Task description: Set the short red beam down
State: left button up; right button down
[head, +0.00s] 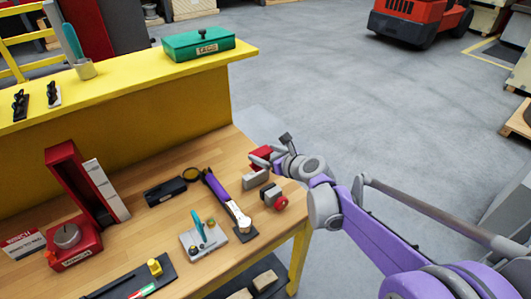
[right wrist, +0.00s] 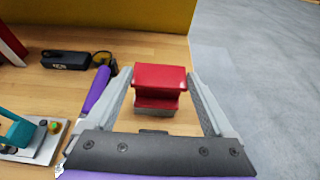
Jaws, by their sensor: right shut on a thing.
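The short red beam (head: 262,154) is at the right end of the wooden workbench. In the right wrist view the beam (right wrist: 160,76) has an I-shaped profile and sits between the fingertips. My right gripper (head: 263,159) is shut on it, and the fingers (right wrist: 161,79) press its two sides. A grey block (head: 256,179) shows just below the beam in the head view. I cannot tell whether the beam touches the block or the bench. My left gripper is not in view.
A purple and white tool (head: 216,187) and a black device (head: 166,190) lie left of the gripper. A red upright frame (head: 72,170) stands farther left. Open floor lies beyond the right edge.

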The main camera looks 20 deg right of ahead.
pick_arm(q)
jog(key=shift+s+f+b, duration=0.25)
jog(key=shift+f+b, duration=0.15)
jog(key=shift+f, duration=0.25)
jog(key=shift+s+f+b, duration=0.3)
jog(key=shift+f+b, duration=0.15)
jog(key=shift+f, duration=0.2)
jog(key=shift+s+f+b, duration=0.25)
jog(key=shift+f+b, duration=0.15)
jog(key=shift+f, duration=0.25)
pick_arm(e)
jog(key=shift+f, duration=2.4)
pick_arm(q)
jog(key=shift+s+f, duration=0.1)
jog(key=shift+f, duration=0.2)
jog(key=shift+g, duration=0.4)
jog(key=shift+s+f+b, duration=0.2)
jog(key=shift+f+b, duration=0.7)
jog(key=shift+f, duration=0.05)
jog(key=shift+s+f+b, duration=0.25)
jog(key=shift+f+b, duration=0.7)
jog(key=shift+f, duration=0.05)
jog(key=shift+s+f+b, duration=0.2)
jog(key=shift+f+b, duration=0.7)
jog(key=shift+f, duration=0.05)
pick_arm(e)
jog(key=shift+f, duration=3.55)
grip_release()
jog(key=shift+s, duration=0.15)
